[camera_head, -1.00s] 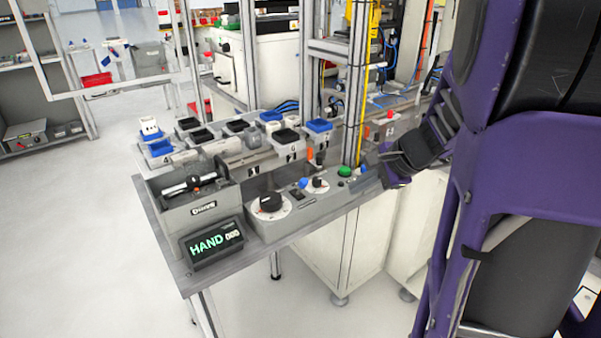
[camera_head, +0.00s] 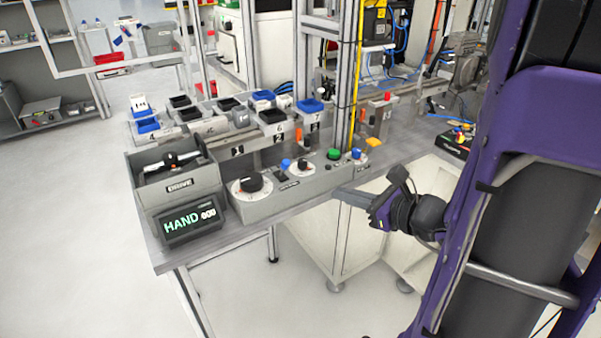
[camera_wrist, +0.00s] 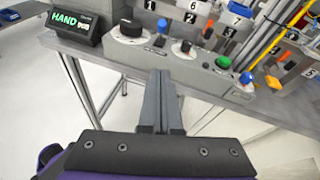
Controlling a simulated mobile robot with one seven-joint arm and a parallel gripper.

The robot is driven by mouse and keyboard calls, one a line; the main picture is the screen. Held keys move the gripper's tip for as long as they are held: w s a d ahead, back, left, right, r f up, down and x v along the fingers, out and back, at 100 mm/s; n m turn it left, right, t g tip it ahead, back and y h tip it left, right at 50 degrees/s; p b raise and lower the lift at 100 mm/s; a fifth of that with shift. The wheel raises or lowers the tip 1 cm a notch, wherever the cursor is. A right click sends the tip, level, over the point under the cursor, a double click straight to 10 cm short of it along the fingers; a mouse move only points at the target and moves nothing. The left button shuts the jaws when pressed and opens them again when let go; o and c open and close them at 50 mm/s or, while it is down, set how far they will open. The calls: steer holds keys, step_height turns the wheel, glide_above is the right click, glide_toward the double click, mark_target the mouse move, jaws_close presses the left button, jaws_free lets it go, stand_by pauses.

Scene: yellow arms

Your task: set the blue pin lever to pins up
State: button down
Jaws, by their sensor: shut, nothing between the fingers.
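A small blue-tipped lever (camera_head: 286,164) stands up from a grey control console (camera_head: 262,208), between two white dials with black knobs. It also shows in the wrist view (camera_wrist: 162,23), above a dark slot, apparently upright. A second blue knob (camera_head: 356,153) sits at the console's right end, also seen in the wrist view (camera_wrist: 246,77); I cannot tell from any label which one is the pin lever. My gripper (camera_head: 338,193) is shut and empty, in front of the console. In the wrist view the fingers (camera_wrist: 160,76) point at the console's front edge, apart from both blue parts.
A green button (camera_head: 334,154) and a yellow knob (camera_head: 373,142) stand near the right blue knob. A display reading HAND (camera_head: 187,220) is at the left. Orange levers and numbered bins stand behind. The floor in front is clear.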

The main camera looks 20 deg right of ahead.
glide_toward(285, 169)
steer(key=w+a+f, duration=0.1)
steer(key=w+f, duration=0.2)
steer(key=w, duration=0.1)
steer(key=shift+w+a+r+p, duration=0.3)
steer(key=shift+w+a+p, duration=0.05)
steer(key=shift+w+a, duration=0.25)
steer(key=shift+r, duration=0.1)
